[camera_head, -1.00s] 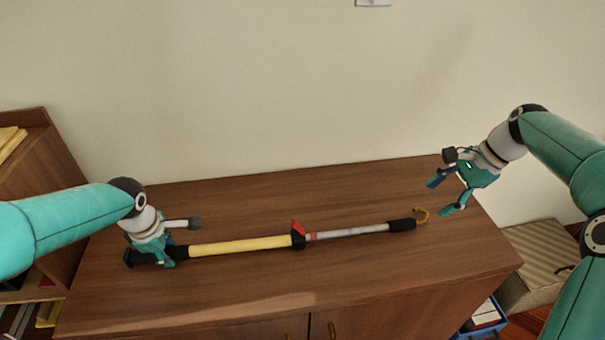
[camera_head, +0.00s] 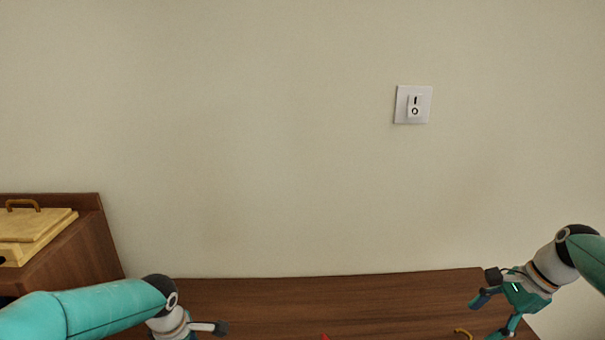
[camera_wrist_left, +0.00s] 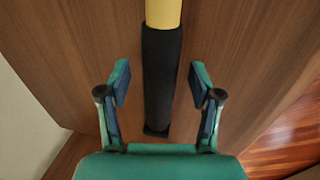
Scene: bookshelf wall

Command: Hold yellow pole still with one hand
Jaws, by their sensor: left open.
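The yellow pole (camera_wrist_left: 163,12) shows at the top of the left wrist view, with its black handle (camera_wrist_left: 160,85) running down between my fingers. My left gripper (camera_wrist_left: 160,80) is open, one finger on each side of the handle, with a visible gap on both sides. In the head view, only a small red part (camera_head: 325,337) and the curved yellow hook (camera_head: 462,333) of the pole show at the bottom edge. My right gripper (camera_head: 488,316) is open and empty near the hook, apart from it. My left gripper's fingers are cut off in the head view.
The brown wooden cabinet top (camera_head: 350,300) carries the pole. A white switch (camera_head: 413,104) is on the wall. A taller wooden shelf (camera_head: 85,240) with a yellow box (camera_head: 35,235) stands at the left. Wooden floor (camera_wrist_left: 285,130) shows beyond the cabinet edge in the left wrist view.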

